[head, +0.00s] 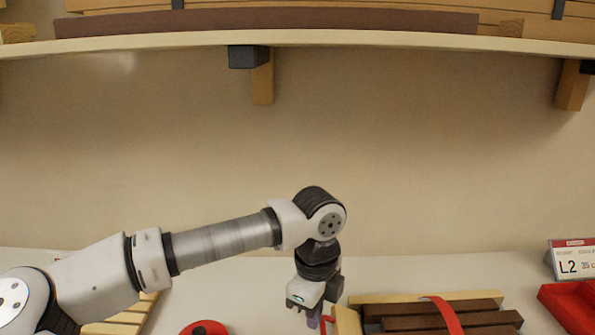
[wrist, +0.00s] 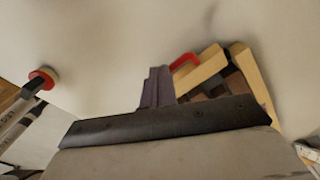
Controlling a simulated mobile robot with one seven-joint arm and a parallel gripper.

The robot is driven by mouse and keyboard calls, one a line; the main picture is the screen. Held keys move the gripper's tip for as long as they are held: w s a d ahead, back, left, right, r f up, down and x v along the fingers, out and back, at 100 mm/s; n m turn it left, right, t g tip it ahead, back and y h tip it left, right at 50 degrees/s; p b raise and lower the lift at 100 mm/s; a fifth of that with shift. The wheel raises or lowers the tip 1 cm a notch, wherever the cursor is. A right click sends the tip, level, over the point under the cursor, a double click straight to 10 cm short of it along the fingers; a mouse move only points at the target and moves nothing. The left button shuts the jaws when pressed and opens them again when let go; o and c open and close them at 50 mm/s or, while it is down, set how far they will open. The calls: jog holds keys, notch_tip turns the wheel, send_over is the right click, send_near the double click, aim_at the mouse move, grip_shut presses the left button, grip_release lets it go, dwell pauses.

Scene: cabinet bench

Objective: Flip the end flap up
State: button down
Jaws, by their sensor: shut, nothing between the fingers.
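A low wooden bundle (head: 480,318) of dark brown slats and light wood lies on the white bench at the lower right of the head view, a red strap (head: 444,314) across it. A light wood end piece with red on it (head: 347,320) is at its left end; this may be the end flap, but I cannot tell its angle. My gripper (head: 324,322) points down just left of that end. In the wrist view my shut, empty fingers (wrist: 157,88) are beside light wood bars (wrist: 202,70) and a red part (wrist: 184,61). I cannot tell whether they touch.
A shelf (head: 300,40) with wooden boards crosses above. A red round object (head: 204,328) and light slats (head: 125,318) lie at left. A red bin (head: 570,305) and an L2 label (head: 571,260) stand at right. The bench behind is clear.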

notch_tip(320, 180, up, 9)
jog(key=p, duration=0.4)
jog(key=shift+a+r, duration=0.2)
jog(key=shift+a, duration=0.25)
jog(key=shift+s+f, duration=0.1)
